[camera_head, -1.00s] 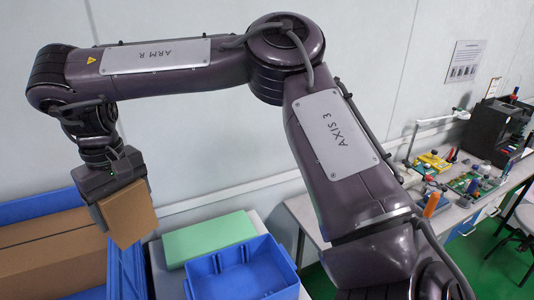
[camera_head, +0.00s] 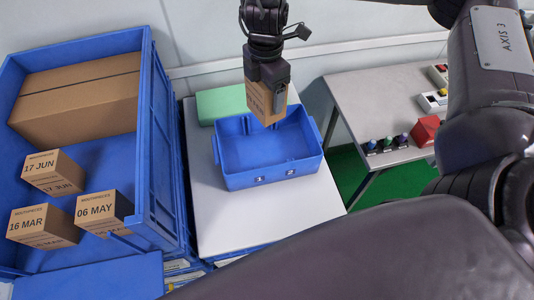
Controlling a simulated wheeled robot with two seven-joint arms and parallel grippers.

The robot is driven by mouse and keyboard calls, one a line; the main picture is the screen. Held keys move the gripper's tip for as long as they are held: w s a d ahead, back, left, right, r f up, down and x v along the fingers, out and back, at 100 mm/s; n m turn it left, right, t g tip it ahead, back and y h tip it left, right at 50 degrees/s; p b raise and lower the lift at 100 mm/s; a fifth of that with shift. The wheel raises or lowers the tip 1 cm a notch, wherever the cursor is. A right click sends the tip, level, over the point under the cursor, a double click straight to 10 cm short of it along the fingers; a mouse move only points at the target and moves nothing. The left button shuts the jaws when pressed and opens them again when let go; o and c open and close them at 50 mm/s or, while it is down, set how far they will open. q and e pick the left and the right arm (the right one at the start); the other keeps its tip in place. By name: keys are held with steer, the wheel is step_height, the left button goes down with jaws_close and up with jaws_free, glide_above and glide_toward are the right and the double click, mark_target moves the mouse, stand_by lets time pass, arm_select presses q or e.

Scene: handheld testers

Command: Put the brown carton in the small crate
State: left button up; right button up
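A brown carton (camera_head: 261,101) with print on its side is held in my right gripper (camera_head: 267,88). The gripper points down and is shut on the carton, with one finger showing on its right side. The carton hangs over the back part of the small blue crate (camera_head: 272,175); I cannot tell its exact height above the floor of the crate. The small crate is open, empty inside as far as I see, and marked 1 and 2 on its front. My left gripper is not in view.
A large blue crate (camera_head: 150,160) at left holds a big brown box (camera_head: 80,100) and several small dated cartons (camera_head: 97,208). A green block (camera_head: 220,102) lies behind the small crate on the white table (camera_head: 215,228). A side bench (camera_head: 375,90) with devices stands at right.

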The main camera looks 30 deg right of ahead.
steer(key=shift+s+f, duration=0.1)
steer(key=shift+f, duration=0.3)
steer(key=shift+f+b, duration=2.9)
steer(key=shift+f, duration=6.85)
steer(key=shift+f, duration=0.15)
steer(key=o, duration=1.1)
steer(key=shift+c, duration=0.2)
step_height(320, 180, up, 12)
steer(key=p, duration=0.3)
steer(key=shift+r+p, duration=0.2)
steer(key=shift+p, duration=0.15)
